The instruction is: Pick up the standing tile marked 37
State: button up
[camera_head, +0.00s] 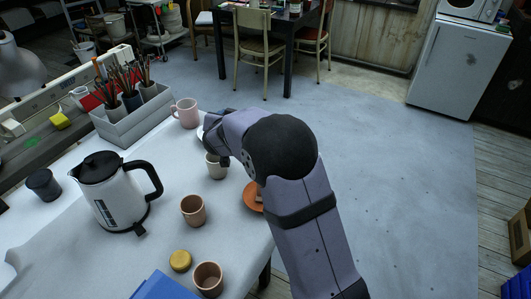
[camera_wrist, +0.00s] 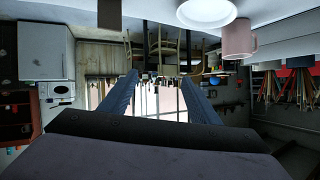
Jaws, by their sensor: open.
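No number 37 can be read in either view. In the wrist view, which is upside down, a dark brown upright rectangle (camera_wrist: 109,14) shows at the top edge; it may be a standing tile, but I cannot tell. My gripper (camera_wrist: 158,80) is open and empty there, its two fingers apart. The rectangle lies beyond the fingers, towards the upper left. In the head view my arm bends over the table (camera_head: 80,255), and its wrist hides most of the gripper and the area behind it.
A pink mug (camera_head: 186,113) and a white dish (camera_wrist: 205,10) stand near the gripper. A pale cup (camera_head: 215,168), brown cups (camera_head: 193,210), an orange saucer (camera_head: 252,198) and a kettle (camera_head: 112,195) share the table. A brush caddy (camera_head: 125,125) stands behind.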

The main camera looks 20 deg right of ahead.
jog(key=d+f+m+g+h+b, duration=0.1)
jog(key=f+h, duration=0.1)
jog(key=s+d+f+m+g+h+b, duration=0.1)
jog(key=d+f+m+h, duration=0.1)
jog(key=f, duration=0.1)
jog(key=d+f+m+g+h+b, duration=0.1)
jog(key=f+h, duration=0.1)
jog(key=f, duration=0.1)
jog(key=shift+s+d+m+g, duration=0.3)
jog(key=shift+s, duration=0.1)
jog(key=shift+s+d+f+g+h, duration=0.1)
jog(key=shift+s+f+g+h, duration=0.05)
jog(key=shift+s+g+h, duration=0.2)
jog(key=shift+p+x, duration=0.4)
jog(key=shift+x, duration=3.3)
jog(key=shift+w, duration=0.15)
jog(key=c, duration=1.1)
jog(key=shift+c, duration=0.2)
jog(key=shift+r, duration=0.25)
